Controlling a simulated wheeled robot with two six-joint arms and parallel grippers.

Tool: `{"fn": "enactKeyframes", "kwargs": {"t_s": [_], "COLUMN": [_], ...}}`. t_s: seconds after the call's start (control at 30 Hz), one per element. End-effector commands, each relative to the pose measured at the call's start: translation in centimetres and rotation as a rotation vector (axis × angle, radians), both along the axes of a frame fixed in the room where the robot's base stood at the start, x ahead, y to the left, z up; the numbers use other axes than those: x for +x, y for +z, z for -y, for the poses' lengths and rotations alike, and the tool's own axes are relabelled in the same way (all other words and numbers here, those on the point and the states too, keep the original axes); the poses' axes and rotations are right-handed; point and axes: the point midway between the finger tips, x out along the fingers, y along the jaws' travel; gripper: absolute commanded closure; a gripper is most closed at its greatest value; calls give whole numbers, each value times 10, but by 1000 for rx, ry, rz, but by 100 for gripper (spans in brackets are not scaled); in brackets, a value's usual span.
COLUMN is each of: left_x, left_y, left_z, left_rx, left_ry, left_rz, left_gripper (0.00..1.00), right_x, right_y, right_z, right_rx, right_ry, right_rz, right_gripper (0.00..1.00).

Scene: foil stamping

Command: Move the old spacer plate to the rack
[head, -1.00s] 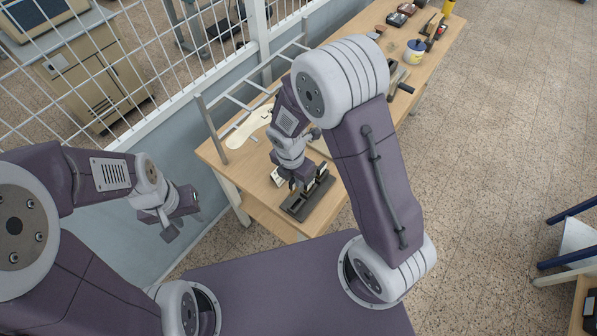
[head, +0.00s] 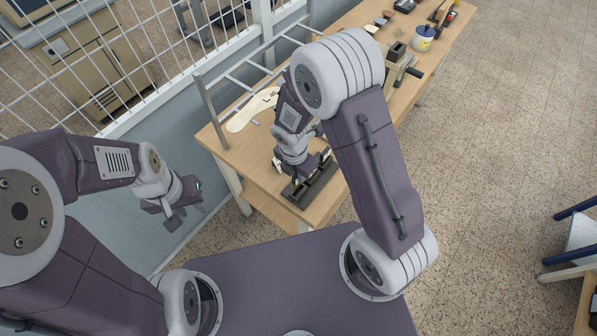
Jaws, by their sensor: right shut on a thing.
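My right gripper (head: 293,172) is low over the near end of the wooden workbench, at a dark slotted holder (head: 320,187). It is shut on a small part, mostly hidden by the gripper and wrist; I cannot tell whether this is the old spacer plate, or whether it touches the holder. A grey ladder-like metal rack (head: 242,85) stands along the bench's back edge, partly hidden by my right arm. My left gripper (head: 176,212) hangs off the bench's left side, apart from everything; its finger gap is too unclear to judge.
A cream flat template (head: 240,119) lies on the workbench (head: 222,152) near the rack. A clamp-like tool with a dark handle (head: 404,70), a white-and-blue tub (head: 423,38) and small items are farther along. A white wire fence (head: 165,70) stands behind. Open floor lies right.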

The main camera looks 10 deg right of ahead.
Motion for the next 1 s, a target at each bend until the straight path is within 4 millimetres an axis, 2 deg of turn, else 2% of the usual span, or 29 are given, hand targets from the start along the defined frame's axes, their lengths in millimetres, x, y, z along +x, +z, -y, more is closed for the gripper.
{"fn": "enactKeyframes", "kwargs": {"t_s": [1.0], "left_x": [0], "left_y": [6], "left_z": [0], "left_rx": [0], "left_ry": [0], "left_rz": [0], "left_gripper": [64], "right_x": [1], "right_y": [1], "right_z": [0], "right_rx": [1], "right_ry": [1], "right_rz": [1], "right_gripper": [100]}}
